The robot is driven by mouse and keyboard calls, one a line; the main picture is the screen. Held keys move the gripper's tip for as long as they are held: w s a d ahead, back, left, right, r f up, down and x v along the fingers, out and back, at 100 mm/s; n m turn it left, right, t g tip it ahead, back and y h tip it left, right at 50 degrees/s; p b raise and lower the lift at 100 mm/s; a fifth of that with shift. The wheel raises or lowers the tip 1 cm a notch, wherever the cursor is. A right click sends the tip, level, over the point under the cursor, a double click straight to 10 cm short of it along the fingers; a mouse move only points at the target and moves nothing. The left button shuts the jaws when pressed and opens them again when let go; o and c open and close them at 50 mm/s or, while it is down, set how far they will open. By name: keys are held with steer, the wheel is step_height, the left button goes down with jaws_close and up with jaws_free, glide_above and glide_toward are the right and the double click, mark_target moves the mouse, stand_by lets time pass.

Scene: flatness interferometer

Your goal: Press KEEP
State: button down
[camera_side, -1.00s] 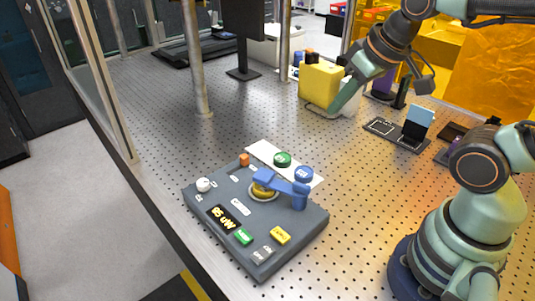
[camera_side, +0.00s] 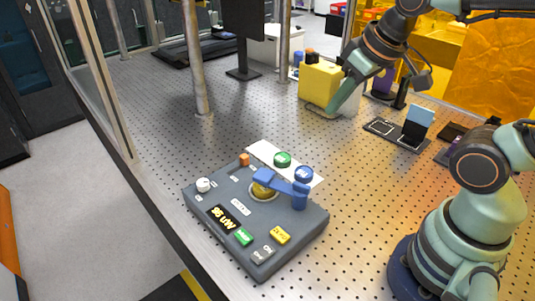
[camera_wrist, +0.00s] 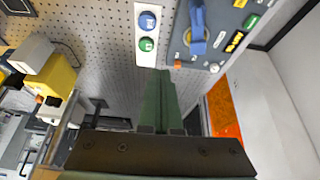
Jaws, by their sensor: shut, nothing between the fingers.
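A dark grey instrument box (camera_side: 205,207) sits on the perforated table, with a lit display (camera_side: 222,218), a green button (camera_side: 243,237) and a yellow button (camera_side: 281,235). A blue swing arm (camera_side: 280,185) lies over a gold round seat (camera_side: 264,190). Behind the box, a white strip carries a green round button (camera_side: 282,159) and a blue round button (camera_side: 304,174); they also show in the wrist view, green (camera_wrist: 146,44) and blue (camera_wrist: 147,20). The labels are too small to read, so I cannot tell which is KEEP. My gripper (camera_side: 334,109) is shut and empty, well behind the buttons.
A yellow box (camera_side: 319,80) stands close to my gripper. A white knob (camera_side: 203,185) and an orange block (camera_side: 244,160) are on the instrument. A dark holder with a light blue plate (camera_side: 420,118) stands to the right. The table between my gripper and the strip is clear.

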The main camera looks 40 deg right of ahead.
steer(key=w+a+n+g, duration=0.3)
steer(key=a+n, duration=0.2)
steer(key=a, duration=0.1)
steer(key=n+g+h, duration=0.4)
steer(key=n+g, duration=0.4)
steer(key=n, duration=0.4)
glide_above(253, 238)
steer(key=w+a, duration=0.2)
step_height(253, 238, down, 9)
steer(key=shift+d+f, duration=0.1)
steer(key=shift+d, duration=0.05)
steer(key=shift+f+m, duration=0.1)
steer(key=shift+m, duration=0.2)
steer(key=shift+f, duration=4.3)
steer(key=shift+f, duration=0.1)
steer(key=shift+w+f, duration=0.1)
steer(key=shift+f, duration=0.25)
